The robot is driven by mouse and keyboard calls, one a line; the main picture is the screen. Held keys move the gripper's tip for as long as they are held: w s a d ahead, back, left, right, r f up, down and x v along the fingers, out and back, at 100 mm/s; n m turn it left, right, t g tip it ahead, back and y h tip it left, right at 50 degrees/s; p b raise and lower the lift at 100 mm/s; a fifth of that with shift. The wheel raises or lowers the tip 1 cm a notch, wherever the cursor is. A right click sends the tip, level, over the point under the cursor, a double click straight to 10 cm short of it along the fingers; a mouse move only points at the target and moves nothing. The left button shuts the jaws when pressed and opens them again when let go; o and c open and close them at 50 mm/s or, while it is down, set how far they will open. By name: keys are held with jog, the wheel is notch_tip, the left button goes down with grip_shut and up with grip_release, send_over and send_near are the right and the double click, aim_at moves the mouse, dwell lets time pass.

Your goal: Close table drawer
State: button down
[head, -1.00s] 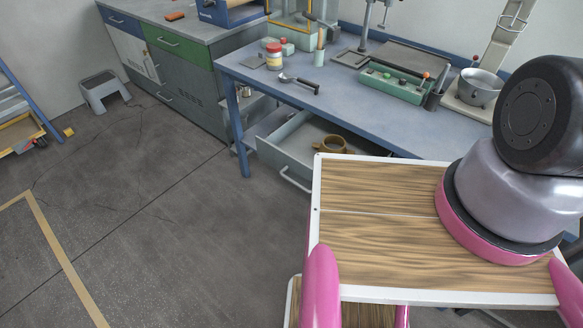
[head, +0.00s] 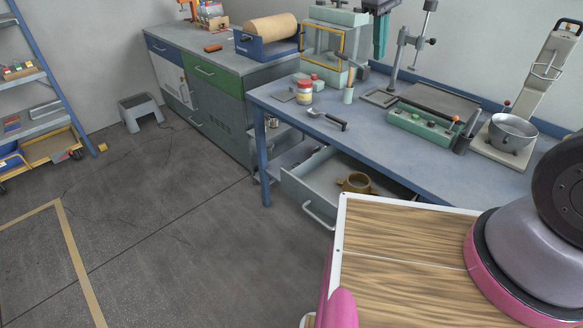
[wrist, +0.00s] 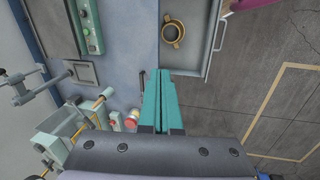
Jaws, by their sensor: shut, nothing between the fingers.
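The table drawer (head: 307,197) is pulled out from under the blue-grey workbench (head: 384,145), with a bar handle (head: 318,215) on its front. A brown ring-shaped vessel (head: 355,183) lies inside it. In the wrist view the open drawer (wrist: 190,62) shows at the top, with its handle (wrist: 221,34) to the right and the vessel (wrist: 172,33) inside. My gripper (wrist: 164,72) has teal fingers, shut and empty, seen over the bench and drawer edge. In the head view my gripper (head: 380,58) hangs at the top, above the bench. My body hides the drawer's right part.
On the bench are a red-lidded jar (head: 304,92), a dark-handled tool (head: 327,119), a green device (head: 424,125) and a metal bowl (head: 512,131). A grey cabinet (head: 219,118) stands to the left. The floor before the drawer is open; a step stool (head: 140,111) is farther off.

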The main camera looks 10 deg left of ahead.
jog(key=s+a+f+n+h, duration=0.1)
jog(key=a+f+n+h, duration=0.1)
jog(key=a+f+n, duration=0.65)
jog(key=t+h, duration=0.1)
send_over(298, 194)
notch_tip(298, 194, down, 9)
jog(key=s+a+f+n+t, duration=0.1)
jog(key=s+a+f+n, duration=0.25)
jog(key=f, duration=0.35)
jog(key=s+a+f+n+t, duration=0.2)
jog(key=s+f+n, duration=0.15)
jog(key=f, duration=0.25)
jog(key=s+a+f+n+t, duration=0.1)
jog(key=s+a+f+n, duration=0.15)
jog(key=s+f, duration=0.35)
jog(key=shift+n+t, duration=0.3)
jog(key=shift+n, duration=0.1)
jog(key=shift+w+d+r+x, duration=0.2)
jog(key=shift+w+r+x, duration=0.15)
jog(key=shift+x, duration=2.05)
jog(key=shift+w+d+r+x, duration=0.15)
jog(key=shift+w+r+x, duration=0.15)
jog(key=shift+x, duration=2.1)
jog(key=shift+w+d+r+x, duration=0.2)
jog(key=shift+w+r+x, duration=0.15)
jog(key=shift+x, duration=2.05)
